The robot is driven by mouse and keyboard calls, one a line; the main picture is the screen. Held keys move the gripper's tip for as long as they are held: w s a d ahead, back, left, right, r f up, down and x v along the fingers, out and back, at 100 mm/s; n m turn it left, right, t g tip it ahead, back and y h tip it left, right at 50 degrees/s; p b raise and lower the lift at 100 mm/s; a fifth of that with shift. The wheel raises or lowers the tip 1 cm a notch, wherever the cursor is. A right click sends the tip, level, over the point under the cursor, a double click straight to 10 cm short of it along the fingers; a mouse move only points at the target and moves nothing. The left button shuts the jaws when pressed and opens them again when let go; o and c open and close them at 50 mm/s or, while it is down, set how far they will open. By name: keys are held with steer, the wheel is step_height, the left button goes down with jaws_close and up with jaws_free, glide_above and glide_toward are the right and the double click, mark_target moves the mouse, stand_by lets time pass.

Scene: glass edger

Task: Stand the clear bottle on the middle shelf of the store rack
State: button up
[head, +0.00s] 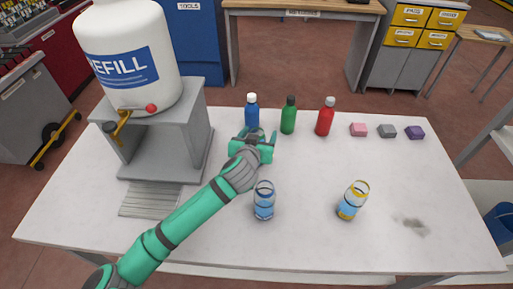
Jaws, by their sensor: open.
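No capped bottle here is plainly clear. A blue bottle (252,112) with a white cap, a green bottle (288,116) with a black cap and a red bottle (325,118) with a grey cap stand upright on the table. Two see-through vessels with blue contents stand nearer: one with a dark blue rim (264,202), one with a yellow rim (352,201). My gripper (254,133) is open in front of the blue bottle, its fingers hiding that bottle's lower part. Whether the bottle is between them I cannot tell. No store rack is clearly identifiable; pale framework (488,180) is cut off at the right edge.
A large white refill tank (128,50) with a tap sits on a grey stand (190,145) at the left. A slatted drain plate (150,200) lies before it. Pink, grey and purple blocks (387,131) sit at the back right. A grey smudge (412,225) marks the right front.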

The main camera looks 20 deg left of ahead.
steer(key=shift+w, duration=0.1)
steer(key=shift+c, duration=0.4)
steer(key=c, duration=1.4)
